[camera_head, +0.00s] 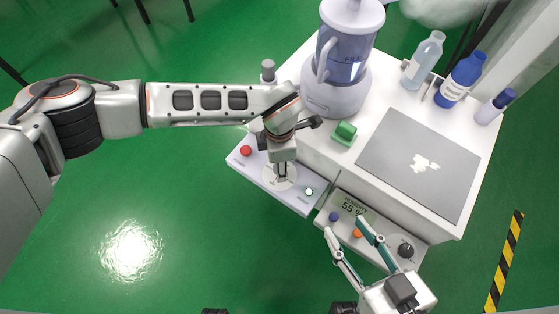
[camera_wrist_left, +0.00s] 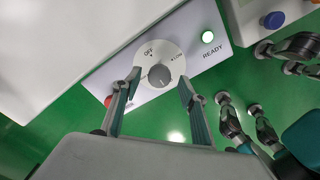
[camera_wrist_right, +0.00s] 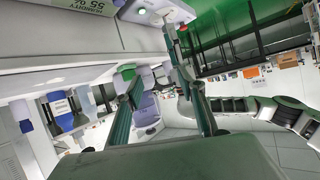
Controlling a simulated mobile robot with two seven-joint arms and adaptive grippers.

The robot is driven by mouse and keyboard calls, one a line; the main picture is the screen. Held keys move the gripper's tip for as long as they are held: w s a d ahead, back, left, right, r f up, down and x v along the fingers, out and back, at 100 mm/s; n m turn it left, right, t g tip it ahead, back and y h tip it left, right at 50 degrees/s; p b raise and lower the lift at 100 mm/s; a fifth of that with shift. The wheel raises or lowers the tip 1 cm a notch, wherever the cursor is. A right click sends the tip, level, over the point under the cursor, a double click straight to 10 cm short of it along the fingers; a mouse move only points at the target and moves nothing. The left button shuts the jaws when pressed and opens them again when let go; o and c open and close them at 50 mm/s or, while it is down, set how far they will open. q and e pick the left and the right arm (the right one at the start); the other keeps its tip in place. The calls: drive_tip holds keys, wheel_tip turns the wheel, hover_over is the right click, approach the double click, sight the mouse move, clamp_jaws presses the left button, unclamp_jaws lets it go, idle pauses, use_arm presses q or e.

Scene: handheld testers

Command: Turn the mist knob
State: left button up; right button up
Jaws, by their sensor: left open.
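The mist knob (camera_wrist_left: 159,75) is a grey round knob on a white dial (camera_wrist_left: 172,57) marked OFF and LOW. It sits on a light panel (camera_head: 247,171) at the front left of the table. My left gripper (camera_head: 282,173) points down over the dial and hides most of the knob in the head view. In the left wrist view its fingers (camera_wrist_left: 160,82) are open, one on each side of the knob; contact cannot be told. My right gripper (camera_head: 344,226) is open and empty above the humidity panel, and its fingers show apart in the right wrist view (camera_wrist_right: 150,62).
A red button (camera_head: 246,150) and a READY light (camera_head: 309,192) flank the dial. The humidity unit (camera_head: 350,205) has blue and orange buttons and a black knob (camera_head: 405,250). A humidifier (camera_head: 342,75), green block (camera_head: 344,133), grey mat (camera_head: 400,185) and bottles (camera_head: 423,60) stand behind.

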use_arm(q)
drive_tip(key=shift+f, duration=0.45)
drive_tip(key=shift+w+r, duration=0.1)
use_arm(e)
drive_tip(key=shift+w+a+r+m, duration=0.1)
drive_tip(key=shift+a+r+m, duration=0.15)
drive_tip(key=shift+a, duration=0.25)
use_arm(q)
drive_tip(key=shift+c, duration=0.2)
use_arm(e)
drive_tip(key=shift+f, duration=0.1)
use_arm(q)
drive_tip(key=c, duration=1)
drive_tip(key=shift+c, duration=0.2)
use_arm(e)
drive_tip(key=shift+d+f, duration=0.1)
drive_tip(key=shift+d, duration=0.05)
